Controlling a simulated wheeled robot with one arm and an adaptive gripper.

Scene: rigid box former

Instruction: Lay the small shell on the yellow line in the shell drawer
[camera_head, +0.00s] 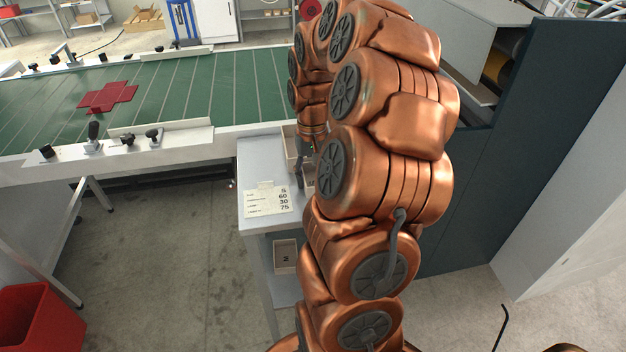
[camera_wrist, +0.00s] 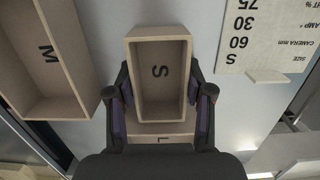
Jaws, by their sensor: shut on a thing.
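The small shell (camera_wrist: 160,85), an open pale wooden box marked S, is between the two fingers of my gripper (camera_wrist: 159,92) in the wrist view. The fingers are shut on its outer side walls. In the head view my gripper (camera_head: 306,150) is mostly hidden behind my copper arm, over the white bench. I cannot tell whether the shell touches the surface under it. No yellow line shows, and I cannot make out the shell drawer.
A box marked L (camera_wrist: 163,138) shows just below the shell in the wrist view, and a box marked M (camera_wrist: 40,75) at left. A size card (camera_head: 266,199) lies on the white bench (camera_head: 255,155). A green conveyor (camera_head: 165,95) and a dark machine panel (camera_head: 545,130) flank it.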

